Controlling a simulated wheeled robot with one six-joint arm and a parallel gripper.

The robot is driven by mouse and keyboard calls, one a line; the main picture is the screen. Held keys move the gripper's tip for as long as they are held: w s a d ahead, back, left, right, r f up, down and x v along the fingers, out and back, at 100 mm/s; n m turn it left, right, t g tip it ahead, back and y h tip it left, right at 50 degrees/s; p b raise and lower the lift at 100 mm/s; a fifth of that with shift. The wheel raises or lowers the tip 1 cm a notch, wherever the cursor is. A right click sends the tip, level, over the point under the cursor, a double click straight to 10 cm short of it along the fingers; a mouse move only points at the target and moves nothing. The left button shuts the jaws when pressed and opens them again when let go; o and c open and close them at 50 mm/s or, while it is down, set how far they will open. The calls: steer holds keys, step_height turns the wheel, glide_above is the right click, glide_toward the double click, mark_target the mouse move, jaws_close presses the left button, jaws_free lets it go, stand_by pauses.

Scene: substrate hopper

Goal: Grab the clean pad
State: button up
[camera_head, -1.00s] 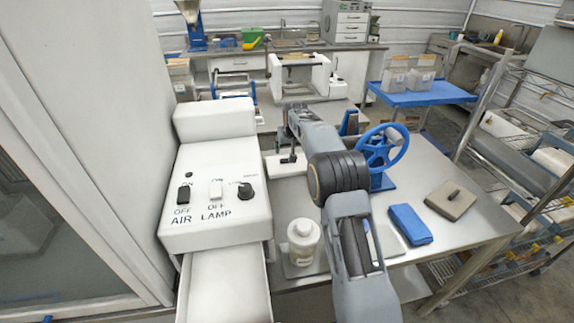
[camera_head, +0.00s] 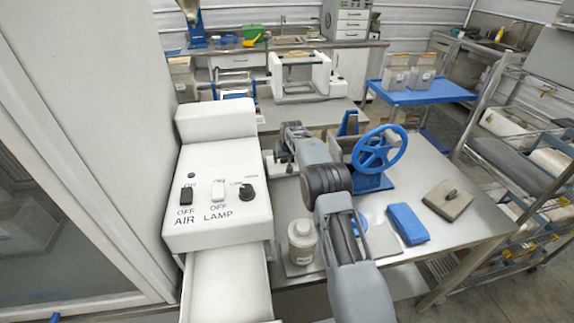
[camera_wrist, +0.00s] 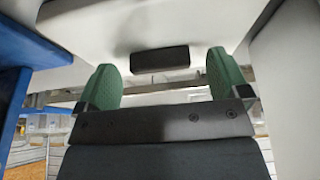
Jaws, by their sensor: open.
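No object in view is marked as the clean pad. A blue folded pad (camera_head: 408,223) lies flat on the steel table, and a grey-brown square pad with a small dark handle (camera_head: 448,199) lies to its right. My gripper (camera_wrist: 162,80) shows two green fingertips, apart, with no object visibly held. In the wrist view a dark rectangular block (camera_wrist: 160,60) shows on a pale surface beyond the fingers. In the head view my gripper (camera_head: 283,155) is at the table's far left, well away from both pads and partly hidden by my arm.
A blue handwheel (camera_head: 378,150) stands behind the pads. A white control box (camera_head: 217,190) with AIR and LAMP switches is at left. A wire rack (camera_head: 525,150) stands right.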

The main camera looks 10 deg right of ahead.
steer(key=shift+c, duration=0.4)
steer(key=c, duration=0.9)
steer(key=shift+c, duration=0.3)
steer(key=shift+r, duration=0.15)
